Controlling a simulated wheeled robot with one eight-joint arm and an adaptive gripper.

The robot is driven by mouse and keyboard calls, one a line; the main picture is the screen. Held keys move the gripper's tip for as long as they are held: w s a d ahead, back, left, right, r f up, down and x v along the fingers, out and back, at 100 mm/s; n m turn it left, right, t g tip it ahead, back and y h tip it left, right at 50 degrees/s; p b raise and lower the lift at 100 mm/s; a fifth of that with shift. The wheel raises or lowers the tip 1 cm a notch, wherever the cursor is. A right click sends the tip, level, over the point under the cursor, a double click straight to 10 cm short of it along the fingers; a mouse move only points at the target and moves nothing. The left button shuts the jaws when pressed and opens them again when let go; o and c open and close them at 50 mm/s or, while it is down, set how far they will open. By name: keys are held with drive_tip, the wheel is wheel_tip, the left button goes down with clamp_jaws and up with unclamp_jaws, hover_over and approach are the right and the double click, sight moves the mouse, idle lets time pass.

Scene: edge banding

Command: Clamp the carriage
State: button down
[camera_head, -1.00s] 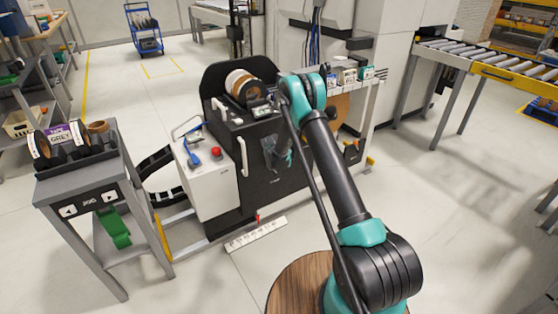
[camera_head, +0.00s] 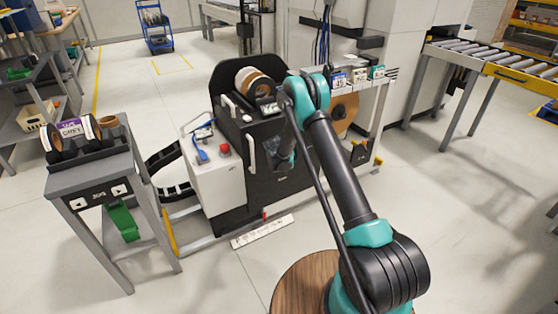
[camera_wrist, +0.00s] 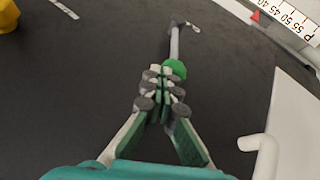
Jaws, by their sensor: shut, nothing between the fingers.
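The carriage (camera_head: 268,170) is the black unit with a white cabinet (camera_head: 214,175) on its left, standing on a floor rail. In the wrist view, a grey lever (camera_wrist: 175,42) with a round green knob (camera_wrist: 174,68) lies against its dark panel (camera_wrist: 95,75). My gripper (camera_wrist: 160,75) is shut and empty, its fingertips right at the near side of the knob; I cannot tell whether they touch. In the head view my gripper (camera_head: 284,158) is in front of the black panel and hides the lever. A red pointer (camera_wrist: 255,15) sits beside the white scale (camera_wrist: 290,20).
A white handle (camera_wrist: 258,150) sticks out at the right in the wrist view. A grey stand (camera_head: 88,182) with tape rolls is at the left. A roller conveyor (camera_head: 495,62) is at the right. The floor in front of the scale is clear.

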drive_tip(key=w+d+r+v, duration=0.1)
drive_tip(key=d+v, duration=0.1)
drive_tip(key=v, duration=0.9)
drive_tip(key=shift+r, duration=0.4)
drive_tip(key=s+d+r+m+g, duration=0.1)
drive_tip(key=s+d+r+m, duration=0.1)
drive_tip(key=s+d+r, duration=0.7)
drive_tip(key=s+d+r+m+g, duration=0.1)
drive_tip(key=s+d+r+m, duration=0.2)
drive_tip(key=s+d+r, duration=0.6)
drive_tip(key=s+d+f+m, duration=0.1)
drive_tip(key=s+d+f, duration=0.1)
drive_tip(key=s, duration=1.2)
drive_tip(key=s+d+f+m+g+y, duration=0.1)
drive_tip(key=s+f+m, duration=0.1)
drive_tip(key=s, duration=1.2)
drive_tip(key=shift+s+d+m+g, duration=0.3)
drive_tip(key=shift+s+d, duration=0.05)
drive_tip(key=shift+d, duration=0.05)
